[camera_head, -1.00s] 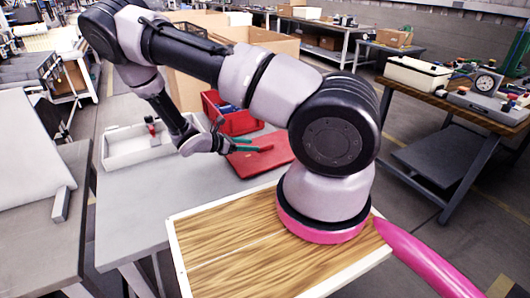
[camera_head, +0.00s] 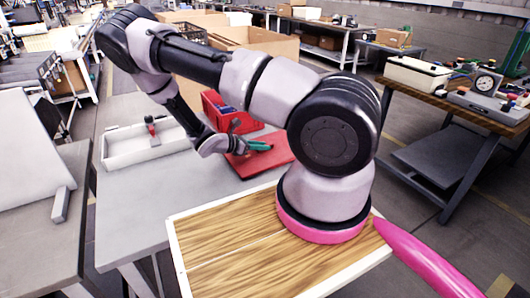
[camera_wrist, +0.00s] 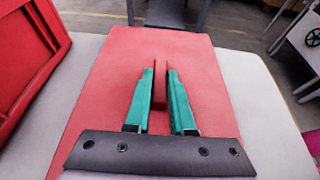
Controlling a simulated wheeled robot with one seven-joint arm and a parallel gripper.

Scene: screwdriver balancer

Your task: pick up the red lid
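The red lid (camera_head: 262,160) lies flat on the grey table in the head view, and it fills the middle of the wrist view (camera_wrist: 115,75). A narrow upright red handle (camera_wrist: 160,95) stands on it. My gripper (camera_wrist: 160,80) has green fingers, one on each side of this handle. The fingers are very close to the handle's sides; I cannot tell whether they press on it. In the head view my gripper (camera_head: 260,145) is low over the lid, and the handle is hidden by the fingers.
A red bin (camera_head: 228,115) stands just behind the lid and shows at the left of the wrist view (camera_wrist: 25,55). A white tray (camera_head: 140,158) with a red-handled tool (camera_head: 151,128) is to the left. The grey table (camera_head: 140,210) is clear in front.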

